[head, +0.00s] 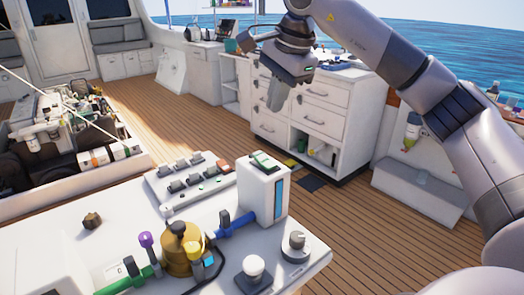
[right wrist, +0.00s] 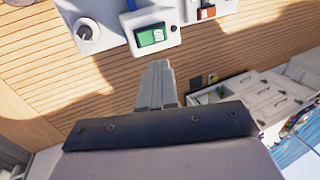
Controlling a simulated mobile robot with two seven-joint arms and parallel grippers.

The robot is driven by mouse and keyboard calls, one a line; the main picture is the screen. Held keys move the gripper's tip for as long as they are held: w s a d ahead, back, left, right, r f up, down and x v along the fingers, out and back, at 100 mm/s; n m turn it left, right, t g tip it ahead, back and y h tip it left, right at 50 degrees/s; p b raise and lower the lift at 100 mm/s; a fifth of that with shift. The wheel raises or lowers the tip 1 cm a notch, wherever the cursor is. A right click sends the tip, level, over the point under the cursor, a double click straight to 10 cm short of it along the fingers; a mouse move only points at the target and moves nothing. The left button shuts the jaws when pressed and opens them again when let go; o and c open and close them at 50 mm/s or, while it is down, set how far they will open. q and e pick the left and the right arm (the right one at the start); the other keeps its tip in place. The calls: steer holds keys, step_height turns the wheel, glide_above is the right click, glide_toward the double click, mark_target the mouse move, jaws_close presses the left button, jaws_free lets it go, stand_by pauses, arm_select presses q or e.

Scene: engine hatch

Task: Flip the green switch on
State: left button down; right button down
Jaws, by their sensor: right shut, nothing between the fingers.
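The green switch (head: 265,160) is a rocker on top of a white box (head: 257,192) at the right end of the white console. It also shows near the top of the right wrist view (right wrist: 151,36), with white marks at one end. I cannot tell its position for sure. My right gripper (head: 277,107) is shut and empty, pointing down, above and beyond the switch in the head view. In the right wrist view its closed fingers (right wrist: 155,84) are apart from the switch, with deck behind them. My left gripper is not in view.
The console (head: 120,218) carries a row of small switches (head: 190,180), a grey knob (head: 296,244), a white knob (head: 252,268), a brass fitting (head: 181,248), and blue and green valves. A white drawer cabinet (head: 310,115) stands behind my gripper. Wooden deck (head: 400,235) lies open around.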

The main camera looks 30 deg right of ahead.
mark_target(259, 157)
steer(key=x, duration=1.4)
